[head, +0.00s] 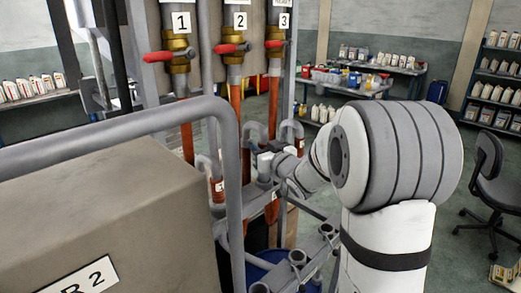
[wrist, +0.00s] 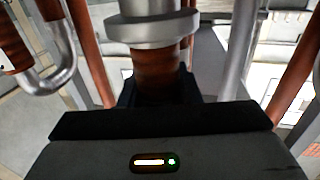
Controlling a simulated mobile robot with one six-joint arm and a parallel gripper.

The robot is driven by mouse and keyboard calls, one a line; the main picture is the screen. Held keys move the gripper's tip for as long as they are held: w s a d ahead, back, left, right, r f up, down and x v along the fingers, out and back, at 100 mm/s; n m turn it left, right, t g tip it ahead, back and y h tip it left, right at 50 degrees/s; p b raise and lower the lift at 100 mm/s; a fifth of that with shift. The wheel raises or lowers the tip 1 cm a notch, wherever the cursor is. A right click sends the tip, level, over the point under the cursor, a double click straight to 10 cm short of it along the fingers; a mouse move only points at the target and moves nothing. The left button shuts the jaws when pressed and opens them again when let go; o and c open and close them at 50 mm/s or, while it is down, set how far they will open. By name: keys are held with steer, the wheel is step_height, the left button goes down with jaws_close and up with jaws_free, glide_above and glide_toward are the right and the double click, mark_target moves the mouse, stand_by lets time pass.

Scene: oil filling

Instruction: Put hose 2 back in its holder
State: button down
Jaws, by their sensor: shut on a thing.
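Hose 2 (head: 235,101) is red-brown and hangs below the valve (head: 236,50) marked 2. Its grey hooked end (head: 255,129) shows just above my gripper (head: 266,163). In the wrist view my gripper (wrist: 157,90) is shut around a red-brown hose section (wrist: 157,70) just below a wide grey collar (wrist: 152,30). This appears to be hose 2's end, held roughly upright. The gripper body hides its lower part. Several grey ring-topped tubes (head: 297,257) line a rail below the gripper; I cannot tell which is hose 2's holder.
Hose 1 (head: 187,130) and hose 3 (head: 274,100) hang close on either side, with hooked ends near my gripper. A grey pipe rail (head: 110,130) and a large box (head: 110,215) fill the left front. A chair (head: 490,170) stands right.

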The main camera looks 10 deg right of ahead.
steer(key=shift+w+f, duration=0.2)
steer(key=shift+f, duration=0.3)
steer(key=shift+f, duration=0.1)
steer(key=shift+s+f+b, duration=0.1)
steer(key=shift+f+b, duration=0.75)
steer(key=shift+f, duration=0.35)
steer(key=c, duration=0.8)
jaws_free()
steer(key=shift+f, duration=0.1)
steer(key=shift+s+d, duration=0.1)
